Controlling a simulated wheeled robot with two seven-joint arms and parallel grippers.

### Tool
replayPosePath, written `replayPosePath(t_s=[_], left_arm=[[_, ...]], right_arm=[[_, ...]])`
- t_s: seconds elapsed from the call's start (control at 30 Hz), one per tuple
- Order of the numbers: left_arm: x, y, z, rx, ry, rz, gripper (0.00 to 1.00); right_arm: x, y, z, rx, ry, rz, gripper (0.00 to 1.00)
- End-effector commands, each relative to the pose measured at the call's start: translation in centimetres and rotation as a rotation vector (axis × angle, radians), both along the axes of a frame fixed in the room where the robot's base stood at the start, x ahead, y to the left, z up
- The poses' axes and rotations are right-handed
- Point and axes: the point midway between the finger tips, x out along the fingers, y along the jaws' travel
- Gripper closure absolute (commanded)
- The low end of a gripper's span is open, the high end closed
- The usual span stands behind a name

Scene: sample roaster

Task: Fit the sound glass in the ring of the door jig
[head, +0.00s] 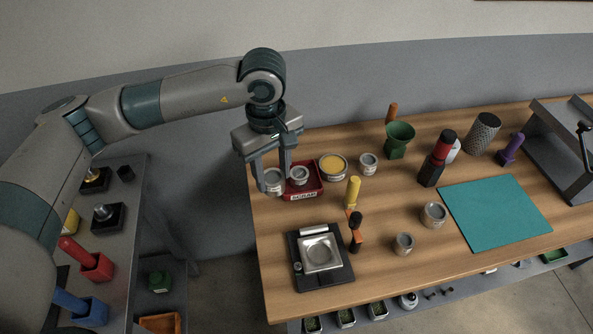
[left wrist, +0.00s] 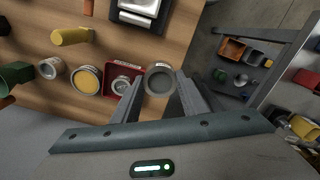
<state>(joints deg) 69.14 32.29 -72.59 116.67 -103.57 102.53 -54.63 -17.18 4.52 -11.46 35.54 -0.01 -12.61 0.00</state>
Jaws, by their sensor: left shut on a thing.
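My left gripper (head: 273,183) is shut on a round grey-rimmed piece (head: 273,177), held beside the left edge of the red SCRAP tray (head: 305,195). In the left wrist view the held piece (left wrist: 160,80) shows a grey, flat-looking inside between the fingertips (left wrist: 161,88). I cannot tell whether it is a glass or a tin. Another round grey-rimmed piece (head: 299,174) lies in the tray, and it also shows in the left wrist view (left wrist: 121,86). I cannot make out the door jig or its ring for certain. My right gripper is not in view.
A tin with yellow contents (head: 333,166) and a small grey tin (head: 368,162) stand right of the tray. A scale (head: 337,275), a yellow-handled tool (head: 352,191) and a teal mat (head: 494,212) are on the bench. A side shelf (head: 140,185) stands left.

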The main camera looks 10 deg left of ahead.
Motion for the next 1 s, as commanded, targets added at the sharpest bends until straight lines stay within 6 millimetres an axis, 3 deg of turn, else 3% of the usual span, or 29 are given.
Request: replayPosePath(t_s=[0.2,0.43,0.63,1.0], left_arm=[[-2.8,4.6,0.7,0.005,-0.001,-0.39,0.85],[-5.1,7.4,1.2,0.006,0.001,-0.689,0.85],[-5.9,8.2,1.3,0.005,0.002,-0.786,0.85],[-5.9,8.2,1.3,0.006,0.002,-0.791,0.85]], right_arm=[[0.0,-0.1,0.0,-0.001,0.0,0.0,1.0],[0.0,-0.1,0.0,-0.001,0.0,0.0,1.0],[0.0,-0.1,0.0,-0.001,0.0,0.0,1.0],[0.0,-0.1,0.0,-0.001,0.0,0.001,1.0]])
